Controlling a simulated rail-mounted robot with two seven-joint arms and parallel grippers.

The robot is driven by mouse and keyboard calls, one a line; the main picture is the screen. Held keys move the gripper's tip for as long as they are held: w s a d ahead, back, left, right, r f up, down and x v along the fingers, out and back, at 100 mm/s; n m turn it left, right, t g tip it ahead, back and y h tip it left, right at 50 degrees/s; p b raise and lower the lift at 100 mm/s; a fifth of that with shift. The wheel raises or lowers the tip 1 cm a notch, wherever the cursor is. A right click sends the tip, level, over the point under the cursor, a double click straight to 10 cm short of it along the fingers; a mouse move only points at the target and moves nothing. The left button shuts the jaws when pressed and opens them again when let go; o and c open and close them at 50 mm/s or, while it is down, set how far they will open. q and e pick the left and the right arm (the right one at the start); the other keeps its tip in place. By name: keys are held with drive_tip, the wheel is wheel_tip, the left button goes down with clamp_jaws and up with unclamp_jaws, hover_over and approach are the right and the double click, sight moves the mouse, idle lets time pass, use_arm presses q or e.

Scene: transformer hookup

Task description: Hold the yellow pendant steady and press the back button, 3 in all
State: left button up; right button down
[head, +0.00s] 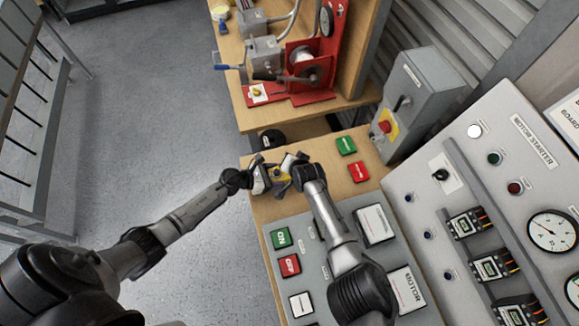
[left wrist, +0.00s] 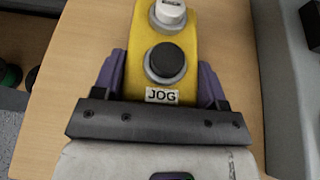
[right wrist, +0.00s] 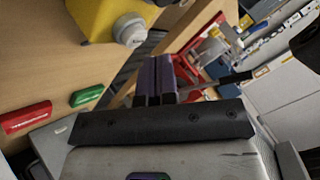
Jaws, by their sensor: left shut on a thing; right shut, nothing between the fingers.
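The yellow pendant (head: 279,174) is over the near wooden bench in the head view, partly hidden by my grippers. In the left wrist view the pendant (left wrist: 188,60) shows a black round button (left wrist: 166,62) above a JOG label and a white button (left wrist: 170,14) farther up, its lettering unclear. My left gripper (head: 263,176) is shut on the pendant, purple pads (left wrist: 165,85) on both sides. My right gripper (head: 296,166) is shut and empty at the pendant's far end. In the right wrist view its fingertips (right wrist: 156,75) appear apart from the white button (right wrist: 130,30).
A green plate (head: 346,145) and red plate (head: 359,171) lie on the bench to the right. A grey switch box (head: 415,95) stands behind them. The grey button panel (head: 313,256) is nearer, beneath my right arm. A red winch stand (head: 318,65) is farther back.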

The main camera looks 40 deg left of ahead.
drive_tip(key=shift+f, duration=0.4)
idle(0.6)
drive_tip(key=shift+s+a+r, duration=0.1)
drive_tip(key=shift+a, duration=0.1)
drive_tip(key=shift+s+a, duration=0.15)
drive_tip(key=shift+s+a+f, duration=0.1)
drive_tip(key=shift+s+f, duration=0.1)
drive_tip(key=shift+f, duration=0.15)
